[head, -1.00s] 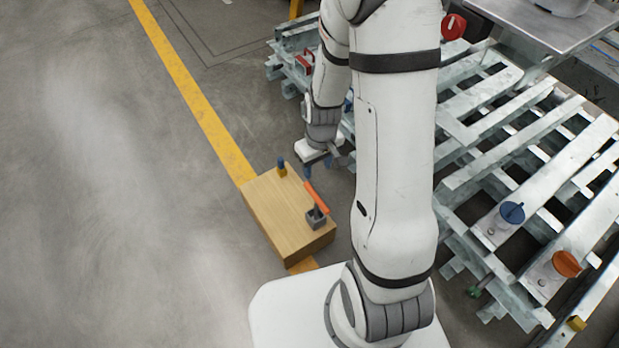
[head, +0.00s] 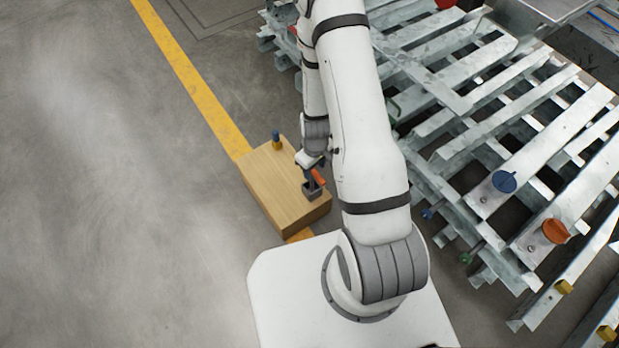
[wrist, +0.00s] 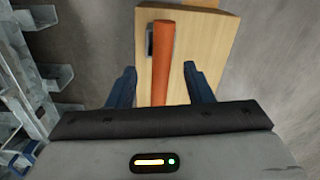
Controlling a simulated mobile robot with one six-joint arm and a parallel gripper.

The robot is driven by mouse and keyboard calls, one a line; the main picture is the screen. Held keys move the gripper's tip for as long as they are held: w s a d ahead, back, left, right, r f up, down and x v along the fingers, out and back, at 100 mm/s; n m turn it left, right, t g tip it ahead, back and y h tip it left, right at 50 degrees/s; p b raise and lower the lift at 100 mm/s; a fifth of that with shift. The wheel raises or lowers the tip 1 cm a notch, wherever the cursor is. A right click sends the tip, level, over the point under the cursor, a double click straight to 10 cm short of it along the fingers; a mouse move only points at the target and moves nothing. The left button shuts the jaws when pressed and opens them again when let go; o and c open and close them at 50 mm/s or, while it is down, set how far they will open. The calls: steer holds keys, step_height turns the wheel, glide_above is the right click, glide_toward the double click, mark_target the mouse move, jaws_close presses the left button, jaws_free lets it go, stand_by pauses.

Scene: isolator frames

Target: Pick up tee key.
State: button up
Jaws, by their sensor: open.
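An orange bar (head: 319,177), which looks like the handle of the tee key, sits above a grey block (head: 313,193) on a wooden box. My gripper (head: 312,176) is over that end of the box, close to the bar. In the wrist view the orange bar (wrist: 162,48) runs lengthwise between the two blue fingers of my gripper (wrist: 159,68). The fingers are open, with a gap on both sides of the bar. The grey block (wrist: 149,40) shows partly beside the bar. The key's lower part is hidden.
The wooden box (head: 270,187) stands on the floor by the yellow line (head: 195,85). A blue and yellow peg (head: 276,141) stands at its far end. Metal frames (head: 455,150) with a blue disc (head: 504,181) and an orange disc (head: 555,231) lie right. Left floor is clear.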

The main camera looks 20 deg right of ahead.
mark_target(312, 174)
steer(key=f, duration=0.1)
steer(key=f+b, duration=0.2)
steer(key=f, duration=0.1)
steer(key=shift+w+a, duration=0.2)
steer(key=shift+w, duration=0.15)
steer(key=shift+f+b, duration=0.45)
steer(key=shift+b, duration=0.4)
steer(key=shift+r, duration=0.1)
jaws_close()
